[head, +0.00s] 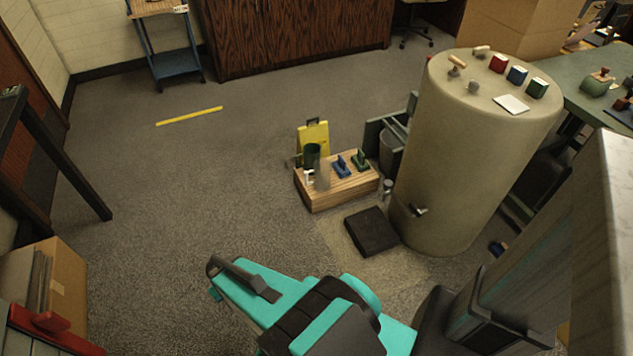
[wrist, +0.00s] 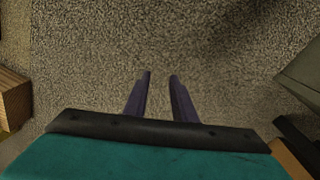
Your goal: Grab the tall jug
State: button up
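A wooden box (head: 335,193) stands on the carpet near the middle of the head view. On it are a dark green cylindrical vessel (head: 312,152) and, in front, a taller-looking pale grey translucent vessel (head: 322,177). Either could be the tall jug; I cannot tell which, and no handle is clear. My gripper (wrist: 160,76) shows in the wrist view with its two dark fingers apart and only carpet between them. It touches nothing there. In the head view my teal arm is in front of the box, apart from it, and the fingers are not clear.
Blue (head: 342,167) and green (head: 360,159) handled tools and a yellow item (head: 313,135) are at the box. A large beige cylinder (head: 470,150) stands right, with a black slab (head: 372,231) before it.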

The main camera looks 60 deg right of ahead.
jog(key=w+d+f+m+t+h+b, duration=0.1)
jog(key=w+d+f+t+h+b, duration=0.2)
jog(key=d, duration=0.7)
jog(key=w+d+f+m+t+b, duration=0.25)
jog(key=w+d+b, duration=0.2)
jog(key=d, duration=0.45)
jog(key=w+d+f+m+t+h+b, duration=0.1)
jog(key=w+d+f+h+b, duration=0.3)
jog(key=d, duration=0.6)
jog(key=m+t+h+b, duration=0.2)
jog(key=t+h+b, duration=0.35)
jog(key=b, duration=0.45)
send_near(306, 180)
jog(key=shift+w+d+r, duration=0.1)
jog(key=shift+w+d, duration=0.15)
jog(key=shift+d, duration=0.1)
jog(key=shift+b+x, duration=0.75)
jog(key=shift+x, duration=3.55)
